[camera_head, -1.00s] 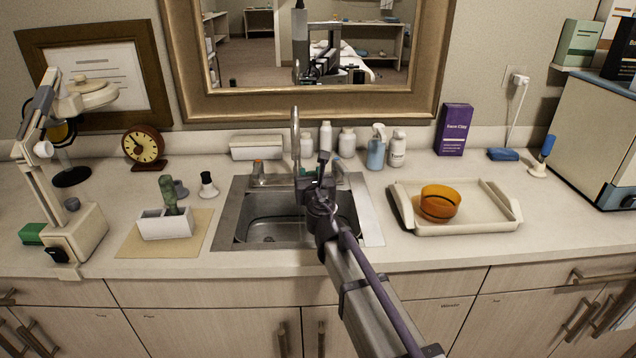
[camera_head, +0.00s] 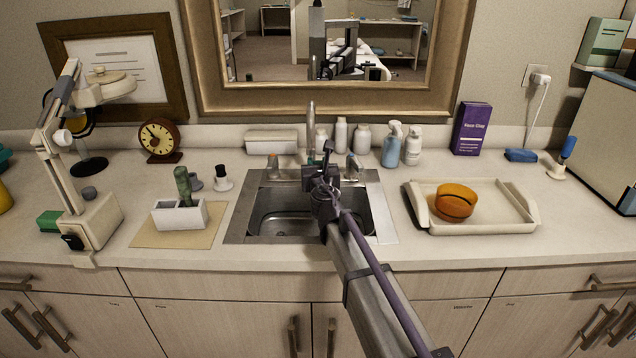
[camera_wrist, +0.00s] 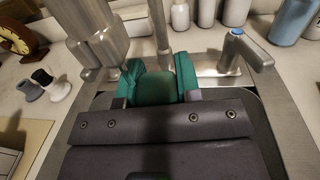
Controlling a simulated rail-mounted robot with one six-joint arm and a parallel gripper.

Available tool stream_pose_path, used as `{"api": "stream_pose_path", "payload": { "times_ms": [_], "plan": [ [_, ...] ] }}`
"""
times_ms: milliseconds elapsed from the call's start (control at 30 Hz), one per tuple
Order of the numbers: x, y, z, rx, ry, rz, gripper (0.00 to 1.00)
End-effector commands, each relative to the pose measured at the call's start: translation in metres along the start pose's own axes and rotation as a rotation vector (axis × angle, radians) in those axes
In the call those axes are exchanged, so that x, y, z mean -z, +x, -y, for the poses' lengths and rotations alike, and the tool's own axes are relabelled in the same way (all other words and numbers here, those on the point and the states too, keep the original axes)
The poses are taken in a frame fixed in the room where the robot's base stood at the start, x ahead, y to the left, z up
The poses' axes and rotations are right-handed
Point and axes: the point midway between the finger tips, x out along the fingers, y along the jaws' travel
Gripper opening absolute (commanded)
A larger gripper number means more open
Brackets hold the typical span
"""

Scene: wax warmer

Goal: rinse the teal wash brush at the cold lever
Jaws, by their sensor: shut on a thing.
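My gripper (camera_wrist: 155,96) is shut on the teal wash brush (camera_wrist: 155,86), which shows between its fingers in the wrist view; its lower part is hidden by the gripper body. In the head view my gripper (camera_head: 322,172) is over the back of the sink (camera_head: 262,215), close to the tap spout (camera_head: 311,120), and mostly hides the brush. The cold lever (camera_wrist: 238,45), grey with a blue top, stands to the right of the brush and apart from it. It also shows in the head view (camera_head: 353,163). No water is clearly visible.
A lever with an orange mark (camera_head: 273,162) is left of the spout. Bottles (camera_head: 391,148) line the wall behind.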

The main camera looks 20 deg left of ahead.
Motion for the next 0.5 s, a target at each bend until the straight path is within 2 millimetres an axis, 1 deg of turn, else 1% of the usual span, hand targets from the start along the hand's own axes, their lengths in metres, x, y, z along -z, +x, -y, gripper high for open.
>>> {"api": "stream_pose_path", "payload": {
  "times_ms": [233, 500],
  "plan": [
    [0.0, -0.0039, 0.0097, 0.001, 0.0, 0.0, 0.0],
    [0.0, -0.004, 0.0108, 0.0, 0.0, 0.0, 0.0]
  ]
}}
